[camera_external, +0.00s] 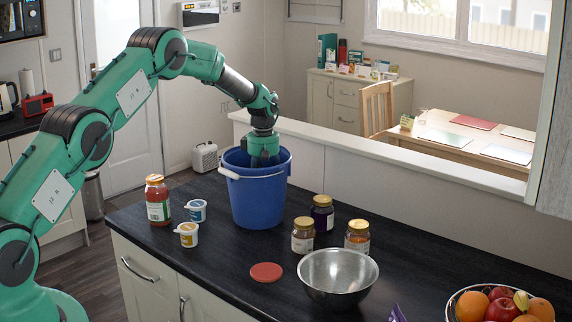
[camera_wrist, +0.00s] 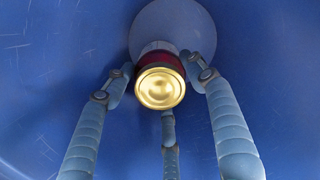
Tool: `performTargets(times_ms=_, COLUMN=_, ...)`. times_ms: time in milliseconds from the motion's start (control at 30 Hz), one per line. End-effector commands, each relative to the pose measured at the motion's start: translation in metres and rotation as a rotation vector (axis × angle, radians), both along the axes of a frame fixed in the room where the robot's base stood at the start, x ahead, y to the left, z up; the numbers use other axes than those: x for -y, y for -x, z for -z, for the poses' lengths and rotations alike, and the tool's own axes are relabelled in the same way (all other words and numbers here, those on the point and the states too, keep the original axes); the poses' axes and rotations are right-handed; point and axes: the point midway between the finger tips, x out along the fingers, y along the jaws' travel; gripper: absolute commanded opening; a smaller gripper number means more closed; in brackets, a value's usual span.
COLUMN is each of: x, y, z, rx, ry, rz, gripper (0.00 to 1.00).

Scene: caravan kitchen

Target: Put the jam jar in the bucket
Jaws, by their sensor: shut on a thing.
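The blue bucket (camera_external: 258,200) stands upright on the dark counter. My gripper (camera_external: 264,160) reaches down through its open top, and its fingertips are hidden by the bucket wall in the external view. In the wrist view, my gripper (camera_wrist: 166,88) has its three fingers closed around a jar with a gold lid (camera_wrist: 160,87) and a dark red body. The blue bucket wall (camera_wrist: 60,60) surrounds it there. I cannot tell whether the jar touches the bucket floor.
A tall red jar (camera_external: 157,200) and two small tubs (camera_external: 187,235) stand left of the bucket. Several gold-lidded jars (camera_external: 303,236) stand to its right. A steel bowl (camera_external: 338,278), red disc (camera_external: 266,272) and fruit bowl (camera_external: 500,305) are nearer the front.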

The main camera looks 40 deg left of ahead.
Motion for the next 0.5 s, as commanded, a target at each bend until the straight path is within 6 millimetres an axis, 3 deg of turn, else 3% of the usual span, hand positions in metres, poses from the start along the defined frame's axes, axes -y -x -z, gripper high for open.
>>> performTargets(times_ms=433, x=-0.0001, y=-0.0005, z=0.003, rx=0.002, ry=0.0, rz=0.0, gripper=0.0)
performTargets(times_ms=467, x=0.0, y=0.0, z=0.0036, rx=0.0, ry=0.0, rz=0.0, gripper=0.61)
performTargets(times_ms=500, x=0.0, y=0.0001, z=0.0035, rx=0.0, ry=0.0, rz=0.0, gripper=0.69)
